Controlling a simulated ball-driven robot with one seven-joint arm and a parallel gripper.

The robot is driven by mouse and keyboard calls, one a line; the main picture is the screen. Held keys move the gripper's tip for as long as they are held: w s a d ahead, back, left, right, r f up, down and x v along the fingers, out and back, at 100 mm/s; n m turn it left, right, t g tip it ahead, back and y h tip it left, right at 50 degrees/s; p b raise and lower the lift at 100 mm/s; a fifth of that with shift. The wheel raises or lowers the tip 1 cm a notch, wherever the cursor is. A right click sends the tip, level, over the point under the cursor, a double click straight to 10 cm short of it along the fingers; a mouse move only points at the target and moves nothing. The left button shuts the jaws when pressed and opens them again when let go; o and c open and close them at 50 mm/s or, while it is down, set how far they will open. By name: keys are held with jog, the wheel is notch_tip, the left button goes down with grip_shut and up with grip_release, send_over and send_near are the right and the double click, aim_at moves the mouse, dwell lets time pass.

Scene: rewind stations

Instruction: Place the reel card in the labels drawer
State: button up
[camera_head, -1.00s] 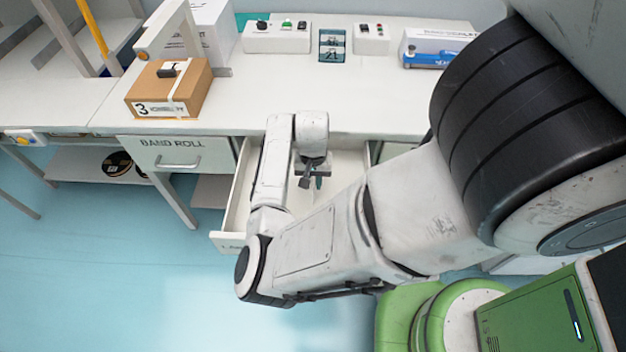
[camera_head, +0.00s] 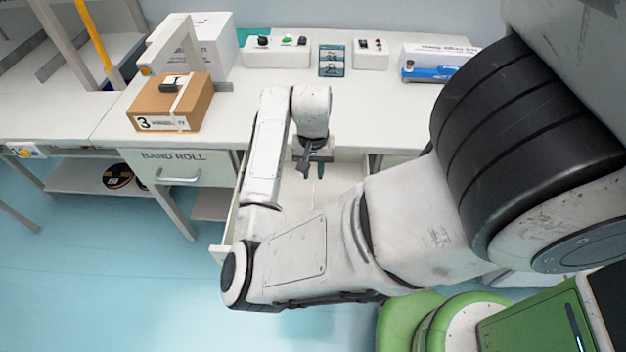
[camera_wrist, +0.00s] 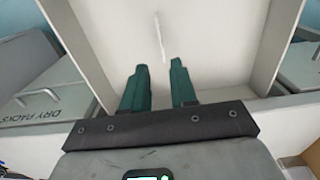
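The labels drawer (camera_head: 337,180) is pulled out under the bench, with my arm across its front. Its pale interior (camera_wrist: 205,40) fills the upper middle of the wrist view. My gripper (camera_head: 314,175) is over the drawer; its two green fingers (camera_wrist: 158,67) are apart with nothing between them. A thin white strip, which looks like the reel card (camera_wrist: 160,37) edge-on, shows inside the drawer beyond the fingertips. It also shows below the gripper in the head view (camera_head: 314,194). I cannot tell whether it lies flat or stands. The drawer's label is hidden.
A closed BAND ROLL drawer (camera_head: 180,170) is on the left; a DRY PACKS drawer (camera_wrist: 45,105) shows in the wrist view. On the bench stand a brown box (camera_head: 165,103), control boxes (camera_head: 277,55) and a blue device (camera_head: 430,74). The bench middle is clear.

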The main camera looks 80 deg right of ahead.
jog(key=d+r+n+h, duration=0.3)
jog(key=d+r, duration=0.1)
jog(key=r, duration=0.1)
jog(key=w+a+n+h, duration=0.2)
jog(key=w+a+n, duration=0.1)
jog(key=w+n, duration=0.2)
jog(key=s+a+f+n+y, duration=0.1)
jog(key=a+f+n, duration=0.2)
jog(key=a, duration=0.5)
jog(key=a+f+n+y, duration=0.2)
jog(key=a+f, duration=0.1)
jog(key=a, duration=0.6)
jog(key=s+a+f+n+t+y, duration=0.1)
jog(key=a+f+n, duration=0.2)
jog(key=a, duration=0.6)
jog(key=shift+s+a+f+n+y, duration=0.25)
jog(key=shift+s+n+y, duration=0.05)
jog(key=shift+s+y, duration=0.1)
